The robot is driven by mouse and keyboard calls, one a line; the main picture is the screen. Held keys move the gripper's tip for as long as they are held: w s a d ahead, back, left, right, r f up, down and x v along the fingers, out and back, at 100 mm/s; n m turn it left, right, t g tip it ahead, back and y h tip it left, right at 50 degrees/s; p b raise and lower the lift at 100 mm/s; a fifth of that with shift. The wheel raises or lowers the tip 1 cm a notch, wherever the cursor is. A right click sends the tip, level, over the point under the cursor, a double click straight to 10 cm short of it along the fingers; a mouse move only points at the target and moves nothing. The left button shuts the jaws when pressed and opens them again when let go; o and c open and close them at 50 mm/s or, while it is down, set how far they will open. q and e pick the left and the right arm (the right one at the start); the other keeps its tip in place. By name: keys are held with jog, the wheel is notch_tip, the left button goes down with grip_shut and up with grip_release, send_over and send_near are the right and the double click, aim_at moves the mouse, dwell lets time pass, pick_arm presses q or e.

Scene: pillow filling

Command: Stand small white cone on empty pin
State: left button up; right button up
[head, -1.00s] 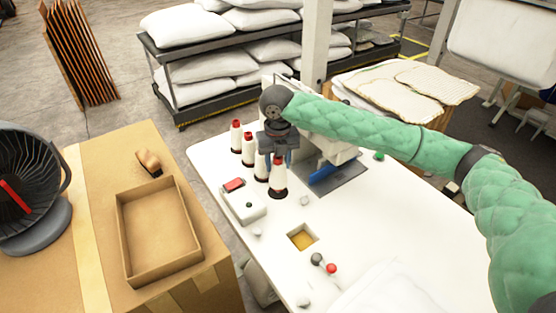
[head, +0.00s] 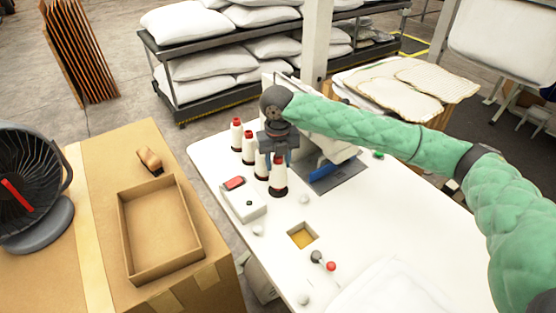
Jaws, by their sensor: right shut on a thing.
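My right gripper (head: 278,154) comes in from the right and points down over the near end of a row of white cones. It is shut on the white cone (head: 278,174) with a red tip, at the front of the row. This cone looks upright over a dark base; I cannot tell whether it touches it. Other red-tipped white cones stand behind it at the far left (head: 237,134) and just beyond (head: 249,149). One more (head: 261,168) is partly hidden by the gripper. I cannot make out an empty pin. My left gripper is not in view.
The white table (head: 360,225) holds a white box with a red part (head: 245,203), a square opening (head: 302,236) and small knobs. A sewing machine with a grey plate (head: 340,178) stands right of the gripper. A cardboard tray (head: 160,265) lies at left.

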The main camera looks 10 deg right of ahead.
jog(key=shift+f, duration=0.8)
dwell(0.4)
jog(key=shift+f, duration=0.25)
dwell(0.4)
jog(key=o, duration=1.1)
jog(key=shift+o, duration=0.2)
